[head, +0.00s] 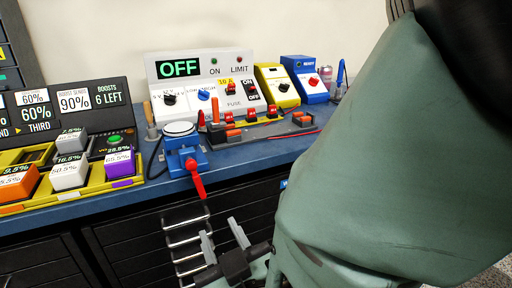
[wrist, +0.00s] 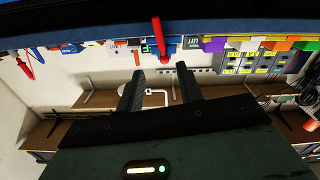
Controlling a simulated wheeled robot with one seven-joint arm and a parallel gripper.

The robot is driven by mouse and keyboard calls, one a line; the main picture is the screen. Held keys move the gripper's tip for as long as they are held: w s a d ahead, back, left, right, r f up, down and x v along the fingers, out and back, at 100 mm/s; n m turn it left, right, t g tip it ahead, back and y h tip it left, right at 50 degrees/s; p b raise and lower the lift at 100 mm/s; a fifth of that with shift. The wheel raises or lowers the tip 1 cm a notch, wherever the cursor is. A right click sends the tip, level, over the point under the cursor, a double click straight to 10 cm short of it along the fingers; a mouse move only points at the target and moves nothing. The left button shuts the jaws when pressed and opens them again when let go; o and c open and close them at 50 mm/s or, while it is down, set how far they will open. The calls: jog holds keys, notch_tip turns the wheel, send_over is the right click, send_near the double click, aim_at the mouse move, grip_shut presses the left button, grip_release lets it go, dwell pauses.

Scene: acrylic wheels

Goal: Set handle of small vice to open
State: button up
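The small vice (head: 184,158) is blue with a round pale top and stands at the front edge of the blue bench. Its red handle (head: 196,182) points down and forward over the edge. My gripper (head: 219,230) is in front of the bench, lower than the handle and slightly right of it, apart from it. Its two fingers are spread with nothing between them. In the wrist view, the red handle (wrist: 158,38) lies beyond the fingertips of my gripper (wrist: 157,80), roughly in line with the gap.
A grey control box (head: 205,75) reading OFF stands behind the vice. Yellow trays with coloured blocks (head: 70,175) are to the left. A yellow box (head: 277,87) and a blue box (head: 305,80) stand to the right. Black drawers (head: 130,245) lie below the bench.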

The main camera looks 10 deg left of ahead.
aim_at(199, 184)
jog(key=x, duration=1.5)
jog(key=shift+a, duration=0.1)
grip_shut()
